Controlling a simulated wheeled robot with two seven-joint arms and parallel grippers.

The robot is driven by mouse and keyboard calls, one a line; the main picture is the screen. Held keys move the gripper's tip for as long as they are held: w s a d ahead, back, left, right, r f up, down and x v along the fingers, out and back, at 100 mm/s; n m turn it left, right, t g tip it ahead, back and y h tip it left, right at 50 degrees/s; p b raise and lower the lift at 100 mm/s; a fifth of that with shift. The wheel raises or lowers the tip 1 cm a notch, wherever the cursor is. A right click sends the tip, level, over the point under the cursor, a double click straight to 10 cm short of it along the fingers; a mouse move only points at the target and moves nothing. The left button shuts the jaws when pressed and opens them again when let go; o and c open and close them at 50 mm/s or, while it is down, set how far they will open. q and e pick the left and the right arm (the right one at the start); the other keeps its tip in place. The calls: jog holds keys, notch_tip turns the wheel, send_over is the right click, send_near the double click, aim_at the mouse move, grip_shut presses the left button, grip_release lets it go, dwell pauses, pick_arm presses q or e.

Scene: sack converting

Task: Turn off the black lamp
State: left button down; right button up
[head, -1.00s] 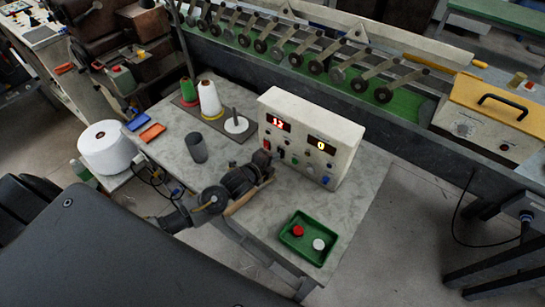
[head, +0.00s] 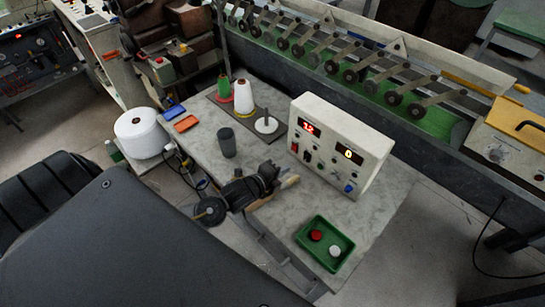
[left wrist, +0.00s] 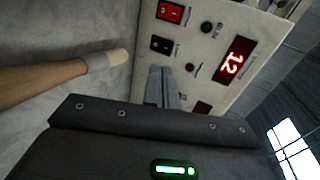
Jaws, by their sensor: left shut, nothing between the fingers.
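No lamp stands out clearly as the black lamp. The white control box (head: 365,150) on the table has lit displays, switches and knobs. The left wrist view shows its panel with a red rocker switch (left wrist: 170,12), a black rocker switch (left wrist: 160,44), a round black knob (left wrist: 207,27) and a red "12" display (left wrist: 235,60). My left gripper (head: 277,168) is just in front of the panel's lower left. In the left wrist view its fingers (left wrist: 166,80) are shut and empty, below the black switch; contact cannot be told. My right gripper is not in view.
A wooden-handled tool (left wrist: 60,75) lies beside my left gripper. A green tray (head: 304,236) with a red and a white piece is at the front right. A grey cup (head: 227,142), thread cones and a spool peg (head: 266,125) stand behind left.

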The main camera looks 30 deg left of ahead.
pick_arm(q)
jog(key=v, duration=0.3)
jog(key=shift+s+r+b, duration=0.1)
jog(key=shift+s+b, duration=0.05)
jog(key=shift+b, duration=0.2)
jog(key=shift+s+a+r, duration=0.1)
jog(key=shift+s+r, duration=0.25)
jog(key=shift+s, duration=0.2)
jog(key=shift+w+f, duration=0.1)
jog(key=shift+f, duration=0.05)
